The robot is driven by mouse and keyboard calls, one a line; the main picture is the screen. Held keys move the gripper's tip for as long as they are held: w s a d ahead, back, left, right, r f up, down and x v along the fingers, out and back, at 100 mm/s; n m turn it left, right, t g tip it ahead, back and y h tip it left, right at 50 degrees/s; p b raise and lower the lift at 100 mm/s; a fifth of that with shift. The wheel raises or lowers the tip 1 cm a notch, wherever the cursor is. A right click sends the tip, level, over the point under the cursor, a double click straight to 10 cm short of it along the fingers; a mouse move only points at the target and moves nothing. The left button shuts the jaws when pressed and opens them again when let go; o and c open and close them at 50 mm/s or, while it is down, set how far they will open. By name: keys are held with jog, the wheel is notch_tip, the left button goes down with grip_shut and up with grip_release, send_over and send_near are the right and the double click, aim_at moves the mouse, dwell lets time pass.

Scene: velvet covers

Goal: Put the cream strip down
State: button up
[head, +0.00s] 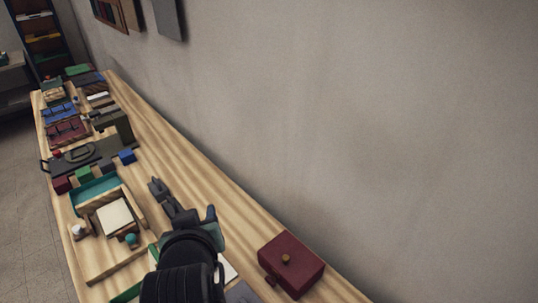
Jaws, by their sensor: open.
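My gripper (159,187) is above the middle of the long wooden table, its dark fingers pointing toward the far left. It is open, and I see nothing between the fingers. I cannot pick out a cream strip with certainty. A cream flat piece (114,216) lies in a light wooden frame to the left of my gripper. A pale flat piece (230,270) shows partly from under my arm near the front; the rest of it is hidden.
A dark red box (291,264) with a brass-coloured knob stands at the right near the wall. A teal tray (95,191), small coloured blocks and a dark grey board (80,157) are farther along the table (184,160). Bare wood runs along the wall side.

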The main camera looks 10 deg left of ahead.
jog(key=w+d+r+m+t, duration=0.1)
jog(key=w+d+r+t, duration=0.15)
jog(key=r, duration=0.65)
jog(key=w+d+r+m+t, duration=0.1)
jog(key=d+r+t, duration=0.3)
jog(key=r, duration=0.5)
jog(key=s+d+r+m+t+h, duration=0.1)
jog(key=s+d+r+t, duration=0.2)
jog(key=r, duration=0.5)
jog(key=s+d+r+m+t+h, duration=0.1)
jog(key=s+d+r+t+h, duration=0.1)
jog(key=r, duration=0.6)
jog(key=s+d+r+m+t+h, duration=0.1)
jog(key=s+d+r+t, duration=0.4)
jog(key=s+d+r, duration=0.1)
notch_tip(320, 180, up, 2)
jog(key=shift+s+r+m, duration=0.25)
jog(key=shift+s+m, duration=0.15)
jog(key=shift+s, duration=0.35)
jog(key=shift+f, duration=0.1)
notch_tip(320, 180, down, 4)
jog(key=b, duration=0.4)
jog(key=shift+w+a+f, duration=0.1)
jog(key=shift+f, duration=0.1)
